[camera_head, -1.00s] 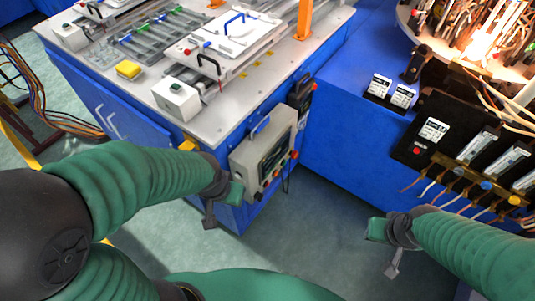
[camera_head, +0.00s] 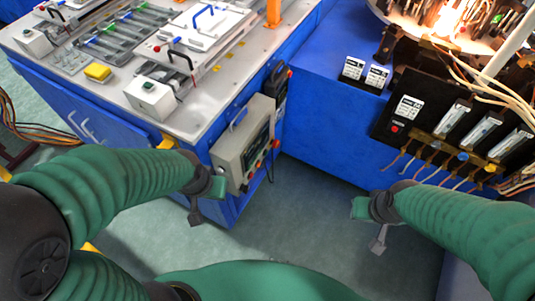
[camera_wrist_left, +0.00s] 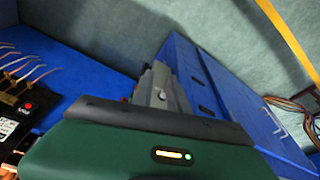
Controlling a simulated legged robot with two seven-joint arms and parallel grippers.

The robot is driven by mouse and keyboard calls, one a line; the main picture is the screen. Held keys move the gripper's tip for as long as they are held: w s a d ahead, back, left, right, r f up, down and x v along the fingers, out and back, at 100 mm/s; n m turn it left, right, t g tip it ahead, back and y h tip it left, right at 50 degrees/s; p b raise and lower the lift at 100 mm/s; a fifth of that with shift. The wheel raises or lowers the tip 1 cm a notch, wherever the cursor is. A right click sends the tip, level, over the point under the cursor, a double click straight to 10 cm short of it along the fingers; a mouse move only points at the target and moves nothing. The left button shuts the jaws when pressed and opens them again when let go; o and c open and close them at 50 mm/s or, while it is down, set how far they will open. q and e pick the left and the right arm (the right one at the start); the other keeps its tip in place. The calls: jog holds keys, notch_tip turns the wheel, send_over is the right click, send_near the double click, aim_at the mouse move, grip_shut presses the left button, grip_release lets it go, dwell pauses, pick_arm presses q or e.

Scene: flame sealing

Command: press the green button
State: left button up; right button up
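A white box (camera_head: 151,99) with a small dark green button (camera_head: 148,85) on top stands on the light tabletop (camera_head: 190,112) near its front edge. A similar white box (camera_head: 33,41) with a dark button stands at the far left. My left gripper (camera_head: 207,198) is lower right of the nearer box, in front of the grey control panel, apart from the button. My right gripper (camera_head: 369,223) hangs over the floor at the right. Neither gripper's finger opening can be made out.
A grey control panel (camera_head: 228,158) with knobs juts from the blue bench beside my left gripper. A yellow block (camera_head: 98,72) and clamp fixtures lie on the tabletop. A black gauge panel (camera_head: 400,127) with wires and burning flames (camera_head: 452,18) are at the right. Floor between the arms is clear.

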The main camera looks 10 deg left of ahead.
pick_arm(q)
grip_shut()
dwell(1.4)
